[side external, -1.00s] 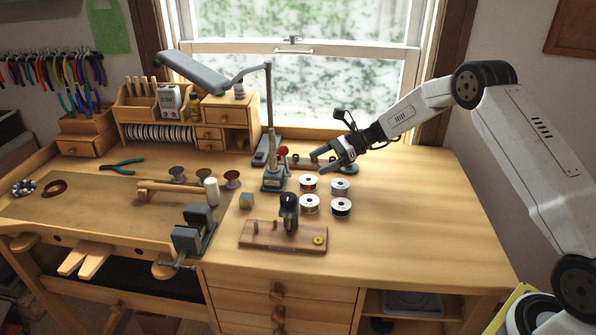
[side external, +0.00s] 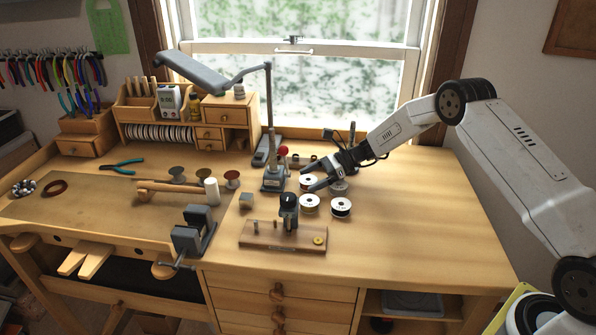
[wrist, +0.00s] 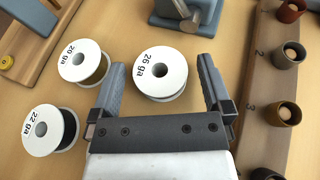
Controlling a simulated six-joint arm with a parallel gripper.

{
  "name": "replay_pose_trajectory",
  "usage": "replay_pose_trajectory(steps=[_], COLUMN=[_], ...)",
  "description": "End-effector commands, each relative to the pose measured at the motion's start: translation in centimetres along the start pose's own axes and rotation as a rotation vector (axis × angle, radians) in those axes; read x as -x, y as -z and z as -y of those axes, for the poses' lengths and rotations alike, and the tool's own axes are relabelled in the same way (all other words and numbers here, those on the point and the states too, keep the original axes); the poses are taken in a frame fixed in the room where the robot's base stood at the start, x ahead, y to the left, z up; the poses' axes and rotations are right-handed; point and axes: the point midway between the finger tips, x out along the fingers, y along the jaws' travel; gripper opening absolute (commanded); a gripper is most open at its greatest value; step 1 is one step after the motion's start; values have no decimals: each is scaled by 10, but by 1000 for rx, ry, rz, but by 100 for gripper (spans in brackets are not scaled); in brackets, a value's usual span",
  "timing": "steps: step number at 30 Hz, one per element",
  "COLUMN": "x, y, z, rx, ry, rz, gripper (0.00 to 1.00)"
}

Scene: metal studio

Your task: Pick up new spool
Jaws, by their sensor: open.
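Several white-flanged wire spools stand on the bench. In the wrist view, the spool marked 26 ga (wrist: 152,86) sits between the fingers of my gripper (wrist: 160,64). A gap shows on each side, so it is not gripped. The spool marked 20 ga (wrist: 78,72) stands just left of the left finger. The spool marked 22 ga (wrist: 32,140), with dark wire, is at lower left. In the side view, my gripper (side external: 309,181) is open and low over the back of the spool group. Two front spools, one left (side external: 309,205) and one right (side external: 341,208), show clearly; another is partly behind my gripper.
A grey stand tool with a red knob (side external: 272,182) is close left of the spools. A wooden rack with round holders (wrist: 258,95) lies close beside the right finger. A wooden board with a dark winder (side external: 270,240) stands in front. Bench to the right is clear.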

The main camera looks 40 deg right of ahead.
Motion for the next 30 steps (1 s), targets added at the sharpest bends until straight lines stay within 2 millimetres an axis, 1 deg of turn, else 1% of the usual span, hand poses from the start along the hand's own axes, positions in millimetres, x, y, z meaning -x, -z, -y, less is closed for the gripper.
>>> replay_pose_trajectory(steps=[15,17,18,20,21,23,24,30], x=[-3,-3,-3,-4,-4,-4,-4,-4], y=[3,3,3,4,4,4,4,4], z=[-2,-2,-2,-2,-2,-2,-2,-3], rx=[-5,-5,-5,-6,-6,-6,-6,-7], ry=[-4,-4,-4,-4,-5,-5,-5,-5], rz=[-4,-4,-4,-4,-4,-4,-4,-5], gripper=[100,81,68,49,36,17,13,13])
